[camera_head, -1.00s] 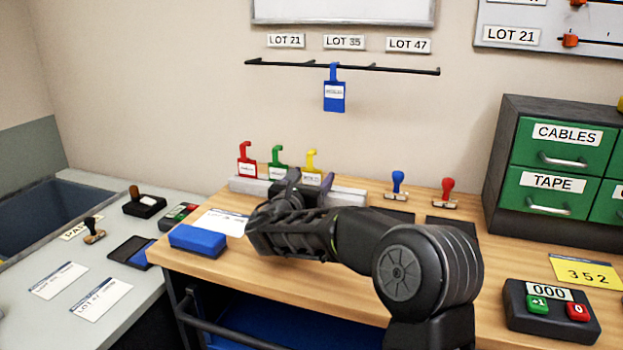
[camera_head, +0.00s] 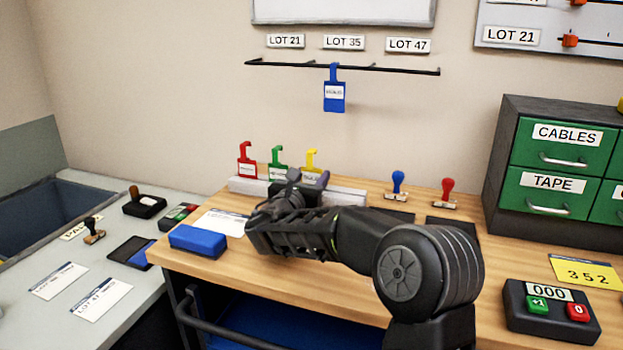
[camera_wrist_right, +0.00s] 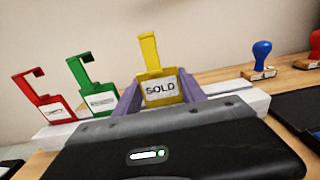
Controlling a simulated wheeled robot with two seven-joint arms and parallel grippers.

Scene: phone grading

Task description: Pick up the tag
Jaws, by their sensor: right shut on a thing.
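Several hooked tags are in view. A red tag (camera_head: 247,163), a green tag (camera_head: 278,162) and a yellow tag (camera_head: 312,160) stand in a row in a pale rack (camera_head: 345,192). In the right wrist view the yellow tag (camera_wrist_right: 160,85) reads "SOLD" and stands upright between the purple fingers of my right gripper (camera_wrist_right: 161,98), which is shut on it. The green tag (camera_wrist_right: 95,95) and red tag (camera_wrist_right: 42,103) stand to its left. A blue tag (camera_head: 334,92) hangs from the wall rail. My left gripper is not in view.
The black rail (camera_head: 400,69) runs below labels LOT 21, LOT 35 and LOT 47. Blue (camera_head: 398,183) and red (camera_head: 446,192) stamps stand right of the rack. A blue block (camera_head: 198,240) lies near the left table edge. Green drawers (camera_head: 555,145) stand at the right.

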